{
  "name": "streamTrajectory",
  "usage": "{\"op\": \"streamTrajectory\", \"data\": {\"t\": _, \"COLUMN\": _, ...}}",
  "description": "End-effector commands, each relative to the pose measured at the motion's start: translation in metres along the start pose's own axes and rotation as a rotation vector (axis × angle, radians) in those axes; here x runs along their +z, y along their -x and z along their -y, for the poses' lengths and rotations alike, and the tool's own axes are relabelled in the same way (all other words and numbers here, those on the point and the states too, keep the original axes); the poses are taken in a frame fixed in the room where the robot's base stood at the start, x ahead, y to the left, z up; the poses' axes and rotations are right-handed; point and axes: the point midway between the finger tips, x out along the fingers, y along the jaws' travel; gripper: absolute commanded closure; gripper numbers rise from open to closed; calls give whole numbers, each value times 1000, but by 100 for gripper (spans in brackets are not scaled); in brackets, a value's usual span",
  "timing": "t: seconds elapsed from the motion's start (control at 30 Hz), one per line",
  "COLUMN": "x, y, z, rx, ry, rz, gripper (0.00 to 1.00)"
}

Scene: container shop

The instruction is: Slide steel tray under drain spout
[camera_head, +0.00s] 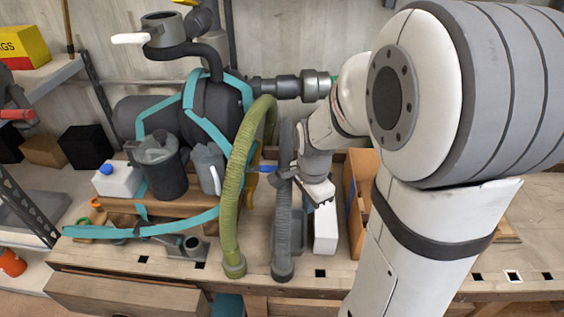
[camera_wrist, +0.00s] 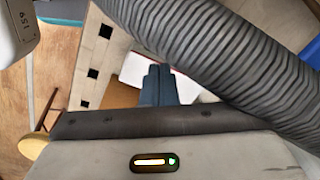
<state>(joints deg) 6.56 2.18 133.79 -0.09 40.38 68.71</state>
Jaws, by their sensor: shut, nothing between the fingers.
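A grey, shallow tray-like basin (camera_head: 38,208) sits on the low shelf at the far left of the head view. It is the only tray shape I can make out, and I cannot tell if it is the steel tray. I cannot pick out the drain spout with certainty among the dark pipework. My gripper (camera_wrist: 160,72) has its two dark blue fingers together and empty in the wrist view, far from the basin. It is beside the grey ribbed hose (camera_head: 284,225), which also crosses the wrist view (camera_wrist: 225,60). In the head view my fingertips are not clear.
A green hose (camera_head: 238,190) hangs left of the grey one. A white box (camera_head: 325,230) and a brown box (camera_head: 361,190) stand close to my gripper. A dark jug (camera_head: 163,170), a grey pitcher (camera_head: 208,168) and a blue-capped container (camera_head: 117,181) crowd the bench's left.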

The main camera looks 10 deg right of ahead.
Motion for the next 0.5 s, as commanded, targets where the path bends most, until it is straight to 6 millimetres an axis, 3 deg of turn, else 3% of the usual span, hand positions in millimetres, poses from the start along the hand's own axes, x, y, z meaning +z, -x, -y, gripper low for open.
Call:
{"op": "streamTrajectory", "data": {"t": 0.2, "x": -21, "y": -36, "z": 16, "rx": 53, "ry": -410, "rz": 9, "gripper": 100}}
{"op": "streamTrajectory", "data": {"t": 0.5, "x": -26, "y": -64, "z": 19, "rx": 68, "ry": -551, "rz": 8, "gripper": 100}}
